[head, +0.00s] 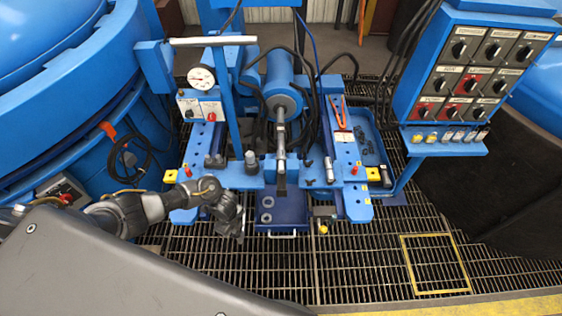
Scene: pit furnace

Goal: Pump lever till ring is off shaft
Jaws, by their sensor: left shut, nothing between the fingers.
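A blue press bench (345,165) stands in the middle of the head view. A steel shaft (280,135) points toward me from the round blue cylinder (278,75). I cannot tell a ring on the shaft apart from the other metal there. A long pale grey bar (212,41), which looks like the pump lever, lies level at the upper left of the bench, above a white dial gauge (201,77). My left gripper (236,230) is shut and empty at the bench's front left, well below and apart from that bar. My right gripper is out of view.
A blue drawer or tray (290,212) with small round parts sits at the bench front. Orange-handled pliers (339,113) lie on the right. A control panel (470,75) stands at upper right, a large blue vessel (60,70) at left. Grating floor (350,265) is clear in front.

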